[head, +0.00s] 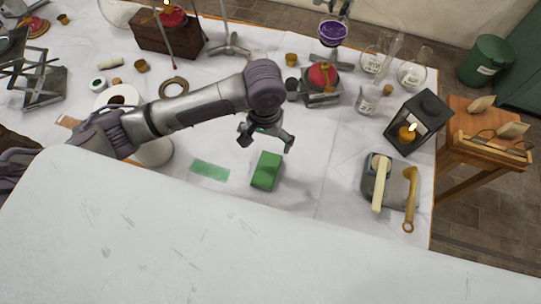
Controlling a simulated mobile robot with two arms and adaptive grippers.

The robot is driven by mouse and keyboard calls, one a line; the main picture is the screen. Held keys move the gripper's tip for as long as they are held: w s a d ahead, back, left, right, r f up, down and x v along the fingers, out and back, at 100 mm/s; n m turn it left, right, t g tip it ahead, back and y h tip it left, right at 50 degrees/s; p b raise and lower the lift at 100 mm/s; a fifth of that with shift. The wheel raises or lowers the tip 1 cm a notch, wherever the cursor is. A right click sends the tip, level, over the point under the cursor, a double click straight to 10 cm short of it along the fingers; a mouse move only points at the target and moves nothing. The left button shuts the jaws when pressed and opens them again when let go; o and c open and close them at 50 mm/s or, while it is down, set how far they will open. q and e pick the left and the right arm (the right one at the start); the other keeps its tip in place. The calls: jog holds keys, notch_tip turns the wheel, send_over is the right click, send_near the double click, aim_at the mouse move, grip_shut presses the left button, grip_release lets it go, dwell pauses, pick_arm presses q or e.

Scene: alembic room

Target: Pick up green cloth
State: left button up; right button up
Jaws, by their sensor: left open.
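A flat, thin green piece (210,170), which looks like the green cloth, lies on the white table top (325,195). A thicker green block (266,171) stands just to its right, apart from it. My left gripper (266,145) is open and empty, with its fingers spread just behind the green block in the picture. The flat green piece is to the left of and nearer than the gripper. I cannot tell the exact height of the fingers above the table. My right gripper is not in view.
A grey tray (369,187) with a pale bar and a brass tool lies at the right. A black lantern (421,118) with a lit candle stands near the right edge. Burner stands, glass flasks (413,75) and a wooden box (160,40) stand farther back.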

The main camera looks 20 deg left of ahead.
pick_arm(q)
send_over(267, 168)
jog(key=f, duration=0.6)
jog(key=shift+a, duration=0.25)
notch_tip(267, 168, down, 3)
jog(key=shift+w+d+f+p, duration=0.1)
jog(key=shift+d+p, duration=0.05)
jog(key=shift+p, duration=0.25)
notch_tip(267, 168, down, 2)
jog(key=shift+f, duration=0.8)
jog(key=c, duration=1.2)
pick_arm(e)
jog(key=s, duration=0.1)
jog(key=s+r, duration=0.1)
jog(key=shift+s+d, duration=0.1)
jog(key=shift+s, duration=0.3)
